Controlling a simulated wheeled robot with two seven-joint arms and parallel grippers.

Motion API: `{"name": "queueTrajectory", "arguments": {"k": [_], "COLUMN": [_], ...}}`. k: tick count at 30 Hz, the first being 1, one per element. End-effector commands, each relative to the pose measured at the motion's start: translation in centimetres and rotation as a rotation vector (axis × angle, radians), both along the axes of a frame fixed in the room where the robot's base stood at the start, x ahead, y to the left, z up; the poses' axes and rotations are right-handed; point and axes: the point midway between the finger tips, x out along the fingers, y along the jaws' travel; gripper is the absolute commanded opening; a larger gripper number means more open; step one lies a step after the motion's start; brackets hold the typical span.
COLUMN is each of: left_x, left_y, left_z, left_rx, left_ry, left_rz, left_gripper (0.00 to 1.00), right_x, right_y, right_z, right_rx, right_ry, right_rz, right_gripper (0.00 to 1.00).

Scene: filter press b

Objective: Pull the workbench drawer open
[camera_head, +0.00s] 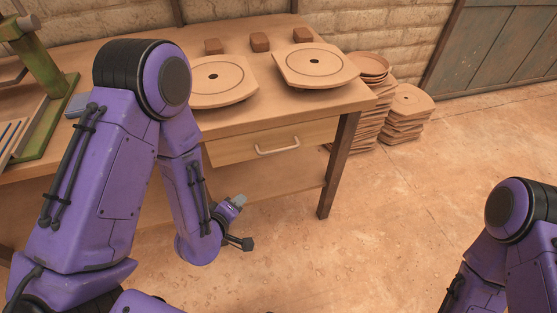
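The workbench (270,117) stands along the wall with a wooden drawer (232,151) under its top near the right end. The drawer front looks flush with the bench, and a pale curved handle (278,147) is on it. My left arm covers the bench to the left of the drawer. My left gripper (241,222) is below the drawer and left of the handle, in front of the bench. Its fingers appear apart with nothing between them, and it touches nothing that I can see. My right arm enters at the lower right; its gripper is outside the picture.
Two tan plates lie on the bench top, one left (222,78) and one right (315,64), with small brown blocks (260,42) behind. A green press (45,75) stands at the left. Stacks of plates (405,115) stand right of the bench leg (338,165). The floor in front is clear.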

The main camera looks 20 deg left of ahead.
Motion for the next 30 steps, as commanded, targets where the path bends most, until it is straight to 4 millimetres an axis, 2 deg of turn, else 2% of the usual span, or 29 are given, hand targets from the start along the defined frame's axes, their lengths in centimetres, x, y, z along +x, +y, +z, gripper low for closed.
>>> {"name": "queueTrajectory", "arguments": {"k": [1, 3, 7, 11, 16, 17, 18, 24, 30], "left_x": [2.8, 5.4, 7.3, 8.3, 10.1, 10.6, 11.7, 15.9, 17.7], "left_y": [-1.1, -2.6, -4.2, -4.7, -5.1, -5.2, -5.5, -6.3, -6.7], "left_z": [-0.2, 2.8, 6.9, 7.5, 6.7, 7.0, 7.4, 6.8, 6.5], "left_rx": [-0.136, -0.33, -0.55, -0.591, -0.59, -0.59, -0.587, -0.586, -0.587], "left_ry": [-0.132, -0.271, -0.397, -0.417, -0.417, -0.415, -0.41, -0.409, -0.406], "left_rz": [0.023, 0.034, 0.02, 0.011, 0.01, 0.011, 0.01, 0.012, 0.012], "left_gripper": [0.36, 0.36, 0.36, 0.36, 0.36, 0.36, 0.36, 0.36, 0.36], "right_x": [-0.1, -0.1, 0.0, 0.0, -0.1, -0.1, -0.1, 0.0, -0.1], "right_y": [0.0, 0.0, 0.0, 0.0, 0.0, 0.0, 0.0, 0.0, 0.0], "right_z": [-4.3, -6.1, -7.5, -8.7, -12.6, -12.7, -11.9, -12.1, -12.2], "right_rx": [0.0, 0.0, 0.0, 0.0, 0.0, -0.001, 0.0, 0.0, 0.0], "right_ry": [0.001, 0.001, 0.0, -0.002, -0.001, -0.001, 0.0, -0.002, -0.002], "right_rz": [0.0, 0.0, 0.0, 0.0, -0.001, 0.0, 0.0, 0.0, 0.0], "right_gripper": [0.43, 0.43, 0.43, 0.43, 0.43, 0.43, 0.43, 0.43, 0.43]}}
